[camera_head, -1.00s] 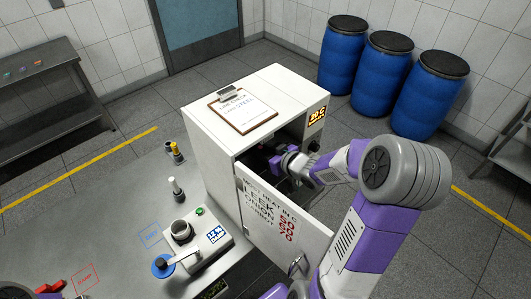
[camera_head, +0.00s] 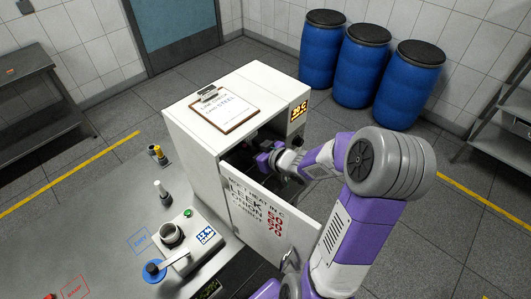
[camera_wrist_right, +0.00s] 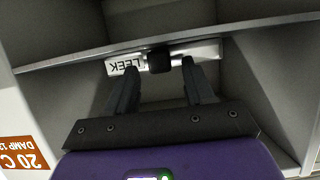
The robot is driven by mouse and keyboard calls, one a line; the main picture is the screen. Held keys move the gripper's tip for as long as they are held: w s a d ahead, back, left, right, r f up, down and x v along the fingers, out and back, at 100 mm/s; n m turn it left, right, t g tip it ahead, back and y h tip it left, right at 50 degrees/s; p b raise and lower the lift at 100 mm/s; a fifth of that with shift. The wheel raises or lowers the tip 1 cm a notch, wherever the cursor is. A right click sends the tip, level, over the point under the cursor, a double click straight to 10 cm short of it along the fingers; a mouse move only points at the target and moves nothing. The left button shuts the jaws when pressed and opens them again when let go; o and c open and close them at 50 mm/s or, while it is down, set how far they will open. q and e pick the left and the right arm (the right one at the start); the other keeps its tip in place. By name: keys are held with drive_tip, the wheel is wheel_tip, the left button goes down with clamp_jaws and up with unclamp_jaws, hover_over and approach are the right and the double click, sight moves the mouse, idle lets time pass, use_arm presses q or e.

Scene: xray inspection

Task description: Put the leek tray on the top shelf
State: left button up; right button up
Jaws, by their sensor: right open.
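The leek tray (camera_wrist_right: 205,53) shows in the right wrist view as a pale front edge with an upside-down LEEK label and a black handle (camera_wrist_right: 158,60). It is inside the white cabinet (camera_head: 190,150), beside a shelf edge (camera_wrist_right: 75,60); which shelf it is on I cannot tell. My right gripper (camera_wrist_right: 157,75) is open, its two fingertips on either side of the handle; contact is not clear. In the head view my right gripper (camera_head: 264,160) reaches into the cabinet opening, and the tray is hidden in the dark inside. My left gripper is not in view.
The cabinet door (camera_head: 265,215) stands open, with LEEK and ONION written on it, close to my right arm. A clipboard (camera_head: 226,110) lies on the cabinet top. A lever device (camera_head: 185,240) stands on the metal table (camera_head: 80,235) at left. Blue barrels (camera_head: 359,65) stand behind.

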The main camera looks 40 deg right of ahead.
drive_tip(key=a+p+v, duration=0.1)
drive_tip(key=p+v, duration=0.1)
drive_tip(key=v, duration=0.9)
drive_tip(key=shift+d, duration=0.4)
